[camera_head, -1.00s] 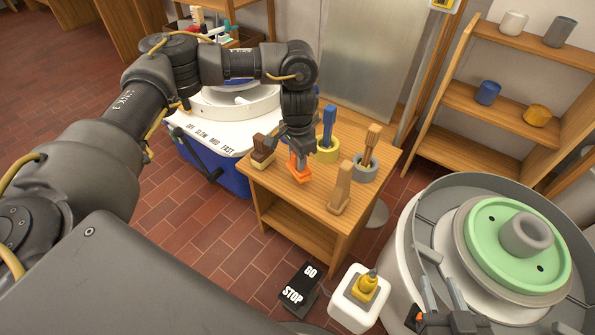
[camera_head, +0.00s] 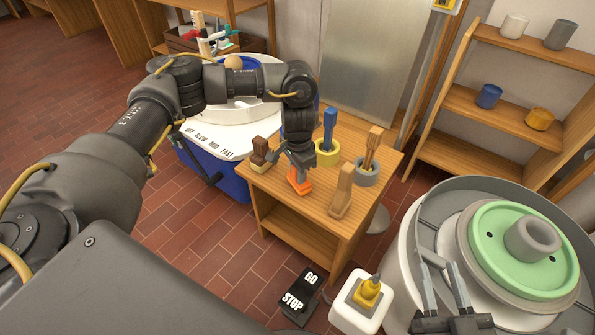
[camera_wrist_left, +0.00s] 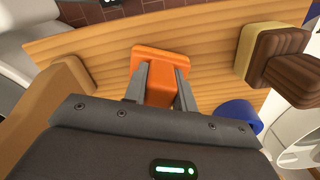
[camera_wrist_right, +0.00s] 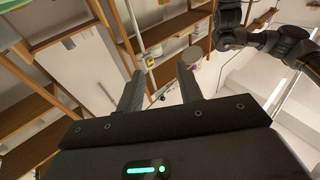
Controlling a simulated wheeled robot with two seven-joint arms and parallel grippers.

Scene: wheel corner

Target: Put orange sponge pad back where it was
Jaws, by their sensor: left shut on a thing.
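The orange sponge pad (camera_head: 300,186) is at the small wooden table, between the brush and the wooden block. My left gripper (camera_head: 299,168) is shut on its upper part from above. In the left wrist view the pad (camera_wrist_left: 160,60) sits between the two fingers, its wide end over the tabletop. I cannot tell whether it touches the wood. My right gripper (camera_head: 440,280) is open and empty by the wheel at the lower right; its spread fingers also show in the right wrist view (camera_wrist_right: 160,90).
On the table (camera_head: 290,211) stand a brush (camera_head: 260,150), a wooden block (camera_head: 342,192), a blue tool (camera_head: 329,125) in a yellow ring and wooden tools (camera_head: 371,150) in a grey ring. The potter's wheel (camera_head: 520,245) is at the right. A pedal (camera_head: 300,293) lies on the floor.

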